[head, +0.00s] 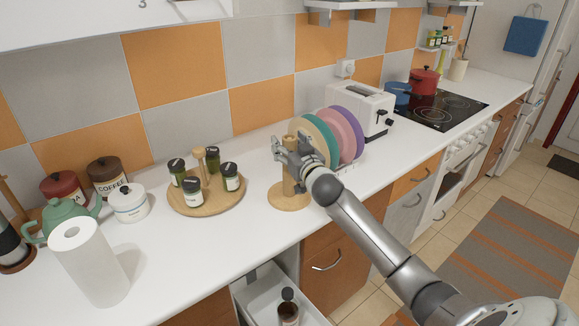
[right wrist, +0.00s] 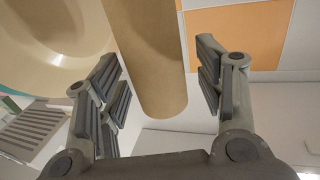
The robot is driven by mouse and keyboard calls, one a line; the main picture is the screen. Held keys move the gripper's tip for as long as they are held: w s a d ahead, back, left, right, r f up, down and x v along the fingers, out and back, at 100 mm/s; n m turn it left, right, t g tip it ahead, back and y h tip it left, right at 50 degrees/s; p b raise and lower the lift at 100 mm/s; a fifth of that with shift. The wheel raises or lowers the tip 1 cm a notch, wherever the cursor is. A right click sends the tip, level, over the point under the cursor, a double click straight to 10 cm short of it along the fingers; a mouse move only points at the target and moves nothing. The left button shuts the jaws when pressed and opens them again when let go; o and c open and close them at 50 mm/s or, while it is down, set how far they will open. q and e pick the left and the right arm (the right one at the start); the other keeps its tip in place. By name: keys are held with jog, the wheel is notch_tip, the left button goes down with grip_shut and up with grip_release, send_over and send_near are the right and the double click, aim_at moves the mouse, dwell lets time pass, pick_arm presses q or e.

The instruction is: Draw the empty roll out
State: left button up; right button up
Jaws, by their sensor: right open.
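The empty roll (head: 288,184) is a plain brown tube standing upright on a round wooden base (head: 290,202) on the white counter. My right gripper (head: 284,150) is at the upper part of the roll, its arm coming in from the lower right. In the right wrist view the roll (right wrist: 150,60) passes between the two open fingers, with a gap at the right finger. Part of the roll's upper end is hidden by the gripper in the head view. My left gripper is not in view.
Colored plates (head: 342,132) in a rack stand close to the right of the roll, before a white toaster (head: 357,101). A spice tray (head: 207,203) is to the left. A full paper roll (head: 91,262) stands front left. An open drawer (head: 270,297) juts out below.

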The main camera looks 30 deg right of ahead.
jog(key=c, duration=0.8)
